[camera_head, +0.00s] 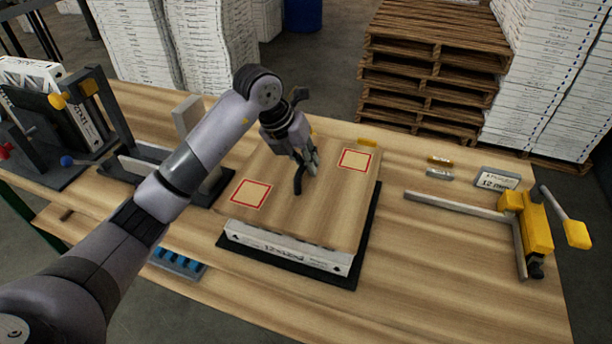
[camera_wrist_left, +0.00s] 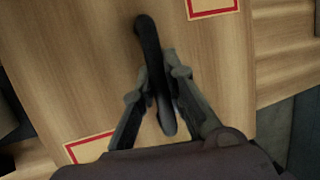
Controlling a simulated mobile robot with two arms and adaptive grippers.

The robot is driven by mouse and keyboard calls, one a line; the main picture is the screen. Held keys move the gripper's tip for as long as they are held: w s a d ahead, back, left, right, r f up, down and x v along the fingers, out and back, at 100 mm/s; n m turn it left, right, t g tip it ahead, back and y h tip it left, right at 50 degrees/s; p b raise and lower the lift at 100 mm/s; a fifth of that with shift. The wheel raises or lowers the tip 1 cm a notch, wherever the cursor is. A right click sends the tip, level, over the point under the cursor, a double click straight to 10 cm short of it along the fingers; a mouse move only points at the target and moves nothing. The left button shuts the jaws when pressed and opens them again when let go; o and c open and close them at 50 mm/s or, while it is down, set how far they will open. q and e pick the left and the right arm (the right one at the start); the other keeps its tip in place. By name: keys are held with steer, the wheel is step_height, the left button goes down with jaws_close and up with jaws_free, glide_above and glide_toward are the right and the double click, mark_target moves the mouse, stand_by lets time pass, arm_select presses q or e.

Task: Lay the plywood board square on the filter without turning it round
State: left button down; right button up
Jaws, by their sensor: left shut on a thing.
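The plywood board (camera_head: 283,215) is a flat wooden sheet with two red-outlined squares and a black handle (camera_head: 298,182) in its middle. My left gripper (camera_head: 306,164) is shut on this handle; the grip also shows in the left wrist view (camera_wrist_left: 158,84), with a finger on each side of the handle. The board is over the white boxed filter (camera_head: 290,249), whose printed front face shows below the board's near edge. The board hides the filter's top. I cannot tell whether they touch. The board's near left corner seems to overhang a little. My right gripper is not in view.
The filter is on a black mat (camera_head: 367,228) on the wooden table (camera_head: 450,290). A yellow clamp-like tool with a grey bar (camera_head: 537,228) and a "12 mm" sign (camera_head: 497,180) are at right. A black rack (camera_head: 96,115) stands at left. A blue tray (camera_head: 178,262) lies near the front.

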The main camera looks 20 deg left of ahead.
mark_target(305, 180)
arm_select(q)
steer(key=shift+f+p, duration=0.6)
steer(key=shift+f, duration=2.25)
steer(key=shift+f, duration=0.1)
steer(key=c, duration=2.1)
jaws_free()
steer(key=shift+f, duration=0.15)
steer(key=o, duration=0.5)
steer(key=shift+c, duration=0.2)
steer(key=shift+r, duration=0.3)
steer(key=b+v, duration=0.2)
steer(key=v, duration=0.9)
steer(key=shift+s+a+r+b, duration=0.1)
steer(key=shift+s+r+b, duration=0.05)
steer(key=shift+r+b, duration=0.2)
